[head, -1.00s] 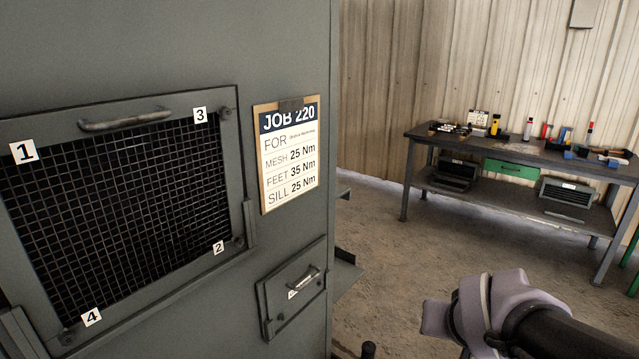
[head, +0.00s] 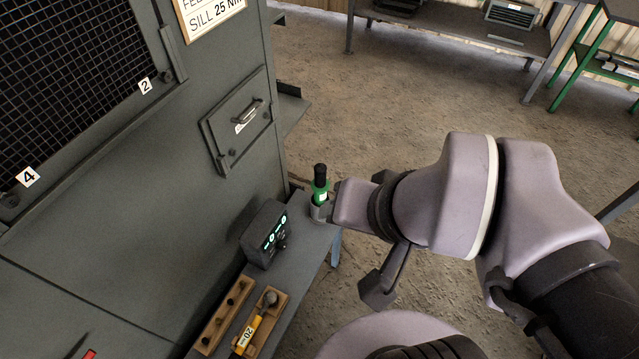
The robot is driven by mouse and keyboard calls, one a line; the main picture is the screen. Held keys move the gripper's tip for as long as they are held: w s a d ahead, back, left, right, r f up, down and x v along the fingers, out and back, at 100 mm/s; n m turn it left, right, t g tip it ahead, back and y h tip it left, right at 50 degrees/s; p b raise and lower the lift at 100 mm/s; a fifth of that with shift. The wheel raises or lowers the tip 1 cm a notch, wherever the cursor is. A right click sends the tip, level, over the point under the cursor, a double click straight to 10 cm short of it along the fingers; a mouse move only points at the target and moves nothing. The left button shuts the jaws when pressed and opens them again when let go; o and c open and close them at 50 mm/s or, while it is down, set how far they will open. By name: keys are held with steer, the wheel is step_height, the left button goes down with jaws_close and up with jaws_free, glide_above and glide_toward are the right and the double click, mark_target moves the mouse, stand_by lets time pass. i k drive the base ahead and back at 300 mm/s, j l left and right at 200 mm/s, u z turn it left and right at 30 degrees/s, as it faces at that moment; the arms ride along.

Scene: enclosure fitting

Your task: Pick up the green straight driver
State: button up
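The green driver (head: 320,191) stands upright in a grey holder (head: 320,211) at the far right corner of a small bench, in the head view. It has a black top and a green body with a white band. The end of my arm with my gripper (head: 352,205) is just to the right of the driver, very near the holder. The fingers do not show clearly, so I cannot tell whether they are open or touch the driver.
A grey control box (head: 265,235) with green displays is on the bench (head: 302,262). Wooden trays (head: 222,312) and a yellow-banded tool (head: 247,334) lie nearer. The grey cabinet (head: 130,235) stands close on the left. Open floor lies behind the driver.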

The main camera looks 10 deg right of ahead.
mark_target(321, 185)
steer(key=i+l+u, duration=0.55)
steer(key=i+l, duration=0.2)
